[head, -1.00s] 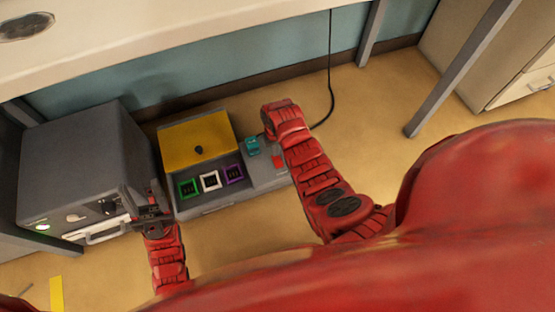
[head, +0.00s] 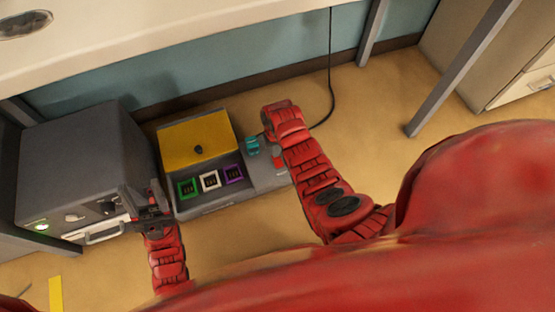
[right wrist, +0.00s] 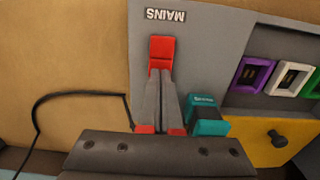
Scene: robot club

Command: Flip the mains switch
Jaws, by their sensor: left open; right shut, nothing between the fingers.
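In the head view a small part of the red switch (head: 279,155) shows beside my right forearm. My right gripper (right wrist: 162,74) is shut and empty, its fingertips at the lower edge of the switch; I cannot tell whether they touch. In the head view its fingers are hidden behind my arm. My left gripper (head: 152,195) is open, in front of the grey box at the left.
A teal plug (right wrist: 208,116) stands close beside my right gripper. The station has a yellow panel (head: 196,143) with a black knob, and green, white and purple framed sockets (head: 210,180). A grey box (head: 80,155) stands at the left. A black cable (head: 331,80) runs behind.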

